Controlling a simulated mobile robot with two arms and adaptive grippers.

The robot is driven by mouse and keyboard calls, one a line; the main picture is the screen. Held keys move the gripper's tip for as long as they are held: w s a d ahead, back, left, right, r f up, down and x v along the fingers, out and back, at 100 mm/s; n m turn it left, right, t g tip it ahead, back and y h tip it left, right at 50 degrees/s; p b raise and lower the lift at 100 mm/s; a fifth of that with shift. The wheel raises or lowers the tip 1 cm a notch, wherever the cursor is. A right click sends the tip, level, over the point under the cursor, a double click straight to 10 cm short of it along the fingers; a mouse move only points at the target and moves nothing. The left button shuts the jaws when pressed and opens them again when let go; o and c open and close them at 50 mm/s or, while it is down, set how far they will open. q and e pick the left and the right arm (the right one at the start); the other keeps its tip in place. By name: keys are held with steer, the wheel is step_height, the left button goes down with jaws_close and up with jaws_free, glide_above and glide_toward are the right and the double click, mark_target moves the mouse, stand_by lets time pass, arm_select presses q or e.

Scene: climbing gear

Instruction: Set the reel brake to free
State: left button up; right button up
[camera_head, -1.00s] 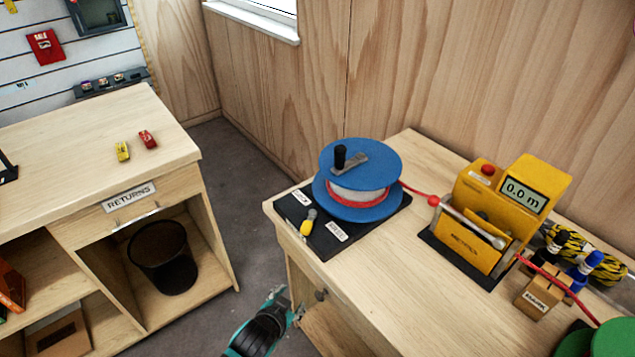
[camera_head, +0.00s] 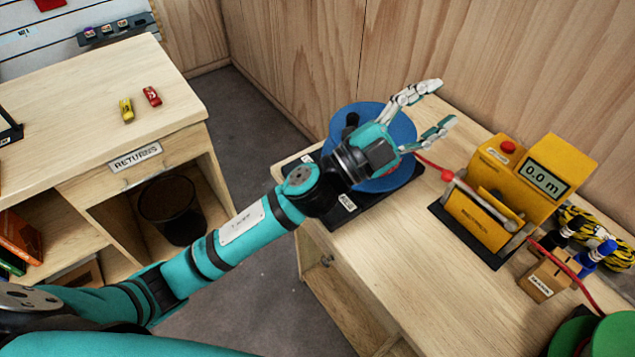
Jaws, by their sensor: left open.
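The blue reel (camera_head: 404,128) sits on a black base plate (camera_head: 378,207) at the left end of the right-hand bench. Its black crank knob (camera_head: 352,119) shows beside my wrist. The brake lever with the yellow grip is hidden behind my left arm; only a white label (camera_head: 346,202) of the base shows in front. My left gripper (camera_head: 445,104) is open and empty. It reaches across above the reel, its fingers pointing right, past the reel's far right edge. My right gripper is not in view.
A yellow meter (camera_head: 490,205) reading 0.0 m stands right of the reel, with a red rope (camera_head: 428,161) running to it. The returns bench (camera_head: 80,110) is at left.

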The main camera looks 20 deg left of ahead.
arm_select(q)
steer(key=s+d+f+m+g, duration=0.4)
steer(key=s+d+m+g, duration=0.35)
steer(key=m+g, duration=0.95)
steer(key=w+a+f+m+y, duration=0.2)
steer(key=w+a+f+y, duration=0.4)
steer(key=a+f+y, duration=0.45)
steer(key=w+a+r+n+t+y, duration=0.15)
steer(key=a+y, duration=0.25)
steer(key=a, duration=0.4)
steer(key=w+a+r+n+t+y, duration=0.1)
steer(key=w+a+y, duration=0.2)
steer(key=a, duration=0.5)
steer(key=shift+g, duration=0.25)
steer(key=f+p, duration=0.1)
steer(key=f, duration=0.4)
steer(key=f+p, duration=0.2)
steer(key=f, duration=0.4)
steer(key=f+p, duration=0.2)
steer(key=f, duration=0.4)
steer(key=shift+d, duration=0.35)
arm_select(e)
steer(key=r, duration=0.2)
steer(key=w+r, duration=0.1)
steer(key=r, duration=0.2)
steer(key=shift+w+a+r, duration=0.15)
